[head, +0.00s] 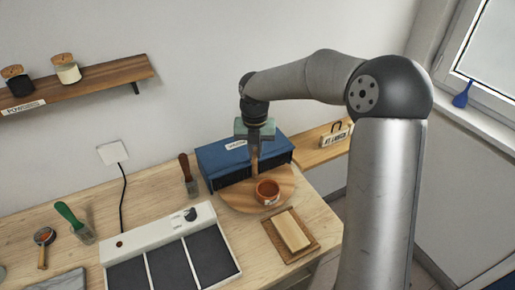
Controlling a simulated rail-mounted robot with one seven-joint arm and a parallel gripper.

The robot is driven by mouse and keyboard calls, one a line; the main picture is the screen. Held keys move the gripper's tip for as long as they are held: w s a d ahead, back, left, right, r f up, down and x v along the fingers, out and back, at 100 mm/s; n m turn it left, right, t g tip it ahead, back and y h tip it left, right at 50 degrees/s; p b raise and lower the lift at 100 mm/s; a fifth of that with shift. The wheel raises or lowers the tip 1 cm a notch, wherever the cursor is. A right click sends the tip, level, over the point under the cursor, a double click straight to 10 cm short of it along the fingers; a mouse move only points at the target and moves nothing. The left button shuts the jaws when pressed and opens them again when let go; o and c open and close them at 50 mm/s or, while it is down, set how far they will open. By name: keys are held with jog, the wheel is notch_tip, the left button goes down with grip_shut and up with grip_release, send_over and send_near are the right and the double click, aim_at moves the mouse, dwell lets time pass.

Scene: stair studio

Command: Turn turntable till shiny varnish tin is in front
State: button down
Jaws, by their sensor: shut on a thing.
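The turntable (232,198) is a round wooden disc on the bench, in front of a blue box. One open, round orange-brown container (268,194) with a pale label stands on its front right part. I cannot tell whether this is the shiny varnish tin; no other tin shows on the disc. My gripper (254,147) points down over the back of the turntable, behind the container. It is shut on a slim brown upright post (254,162), whose lower end meets the disc near the container. The fingertips are small and partly hard to make out.
The blue box (222,160) stands close behind the turntable. A wooden tray with a pale block (291,231) lies in front right. A white panel with dark pads (170,262) lies front left. A dark-handled brush (188,177) stands left of the disc.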

dwell(0.3)
jog(key=c, duration=1.4)
grip_release()
jog(key=shift+c, duration=0.2)
jog(key=shift+r, duration=0.1)
notch_tip(320, 180, up, 17)
jog(key=b, duration=0.1)
jog(key=shift+r, duration=0.15)
